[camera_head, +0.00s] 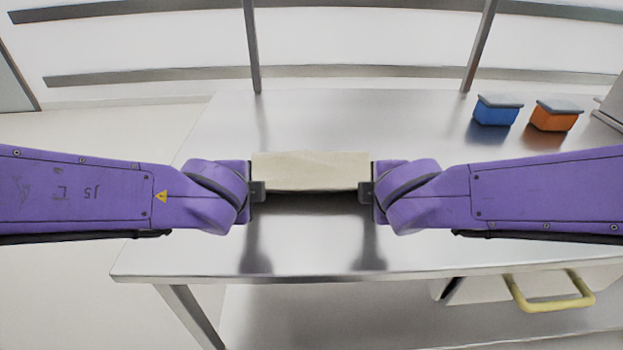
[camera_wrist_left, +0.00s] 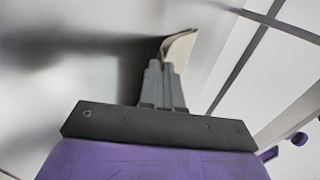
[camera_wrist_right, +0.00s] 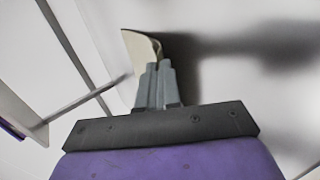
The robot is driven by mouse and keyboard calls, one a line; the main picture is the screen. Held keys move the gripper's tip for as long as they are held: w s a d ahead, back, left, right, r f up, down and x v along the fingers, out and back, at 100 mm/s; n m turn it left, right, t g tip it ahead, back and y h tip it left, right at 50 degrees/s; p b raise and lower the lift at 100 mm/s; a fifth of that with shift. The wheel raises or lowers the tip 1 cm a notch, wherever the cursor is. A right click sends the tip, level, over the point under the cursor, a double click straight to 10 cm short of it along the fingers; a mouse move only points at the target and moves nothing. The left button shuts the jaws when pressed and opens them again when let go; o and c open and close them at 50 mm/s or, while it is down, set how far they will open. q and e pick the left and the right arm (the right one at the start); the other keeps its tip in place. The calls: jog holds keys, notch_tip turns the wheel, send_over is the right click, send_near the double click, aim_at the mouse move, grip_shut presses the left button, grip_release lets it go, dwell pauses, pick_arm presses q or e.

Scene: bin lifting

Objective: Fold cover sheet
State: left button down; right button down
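The cover sheet (camera_head: 311,171) is a cream, roughly rectangular piece between my two grippers in the head view. A dark shadow lies under its near edge, and it appears raised above the metal table. My left gripper (camera_head: 257,191) is at its left end, and my right gripper (camera_head: 366,193) is at its right end. In the left wrist view, the fingers (camera_wrist_left: 164,68) are together at the sheet's edge (camera_wrist_left: 180,47). In the right wrist view, the fingers (camera_wrist_right: 158,68) are also together at the sheet's edge (camera_wrist_right: 140,55). Both grippers appear shut on the sheet.
The steel table (camera_head: 430,240) is mostly bare around the sheet. A blue box (camera_head: 495,112) and an orange box (camera_head: 553,118), both with grey lids, stand at the back right. A yellow handle (camera_head: 550,303) shows below the table's front edge.

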pick_arm(q)
jog(key=shift+s+d+f+t, duration=0.1)
jog(key=shift+s+f+t, duration=0.3)
jog(key=shift+s+f, duration=0.1)
pick_arm(e)
jog(key=shift+s+f+t, duration=0.3)
jog(key=shift+s+f, duration=0.2)
jog(key=shift+s, duration=0.05)
jog(key=shift+w, duration=0.1)
pick_arm(q)
jog(key=c, duration=1)
grip_release()
pick_arm(e)
jog(key=c, duration=1)
grip_release()
pick_arm(q)
jog(key=shift+r, duration=0.2)
pick_arm(e)
jog(key=shift+r, duration=0.2)
pick_arm(q)
jog(key=s+r, duration=0.6)
jog(key=r, duration=0.2)
jog(key=shift+r, duration=0.35)
pick_arm(e)
jog(key=s+r, duration=0.6)
jog(key=r, duration=0.2)
jog(key=shift+r, duration=0.35)
